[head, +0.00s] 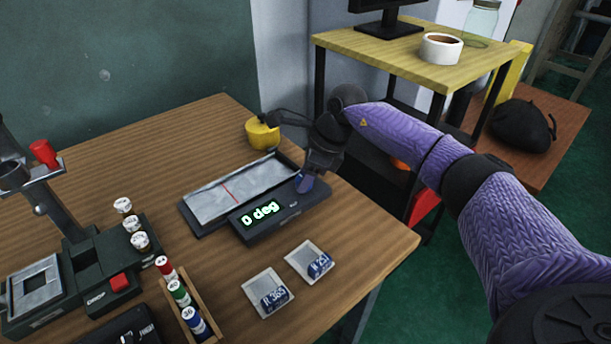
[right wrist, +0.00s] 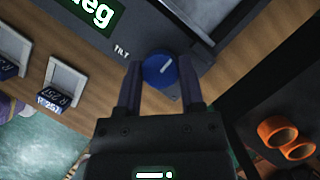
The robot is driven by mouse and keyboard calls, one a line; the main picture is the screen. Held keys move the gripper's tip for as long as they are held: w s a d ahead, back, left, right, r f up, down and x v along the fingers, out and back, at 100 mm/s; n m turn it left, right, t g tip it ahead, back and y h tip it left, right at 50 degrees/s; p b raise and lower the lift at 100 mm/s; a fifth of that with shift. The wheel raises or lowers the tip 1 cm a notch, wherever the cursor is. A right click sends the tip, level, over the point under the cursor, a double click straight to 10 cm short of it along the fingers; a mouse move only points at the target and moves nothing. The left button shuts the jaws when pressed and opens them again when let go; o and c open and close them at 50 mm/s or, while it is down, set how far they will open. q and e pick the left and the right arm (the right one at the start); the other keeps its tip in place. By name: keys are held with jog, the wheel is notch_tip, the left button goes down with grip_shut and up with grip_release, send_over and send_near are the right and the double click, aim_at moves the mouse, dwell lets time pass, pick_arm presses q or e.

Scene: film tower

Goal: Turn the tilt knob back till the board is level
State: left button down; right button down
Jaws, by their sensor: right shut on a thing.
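The tilt device (head: 293,207) sits on the wooden table, and its green display (head: 260,213) reads "0 deg". Its pale board (head: 235,190) with a red line looks about level with the dark frame. The blue tilt knob (right wrist: 159,70) has a white pointer mark and sits beside the label "TILT" in the right wrist view. My right gripper (right wrist: 158,85) is shut on the knob, one finger on each side. In the head view the right gripper (head: 308,176) comes down over the device's right end. My left gripper is not in view.
Two small trays with blue labelled blocks (head: 274,298) lie in front of the device. A yellow object (head: 262,133) stands behind it. A rack of small canisters (head: 185,305) and a machine with a red lever (head: 44,153) are at left. A shelf (head: 410,66) stands behind right.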

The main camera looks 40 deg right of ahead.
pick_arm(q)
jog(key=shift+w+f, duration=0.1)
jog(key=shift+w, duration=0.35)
pick_arm(e)
jog(key=shift+c, duration=1.1)
grip_release()
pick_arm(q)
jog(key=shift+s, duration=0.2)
pick_arm(e)
jog(key=shift+d+r, duration=0.1)
jog(key=shift+r, duration=0.2)
pick_arm(q)
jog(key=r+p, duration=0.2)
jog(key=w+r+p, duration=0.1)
jog(key=p, duration=0.1)
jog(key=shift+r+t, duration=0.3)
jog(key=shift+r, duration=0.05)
pick_arm(e)
jog(key=v, duration=0.9)
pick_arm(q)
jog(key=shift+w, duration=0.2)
pick_arm(e)
jog(key=shift+d+r, duration=0.1)
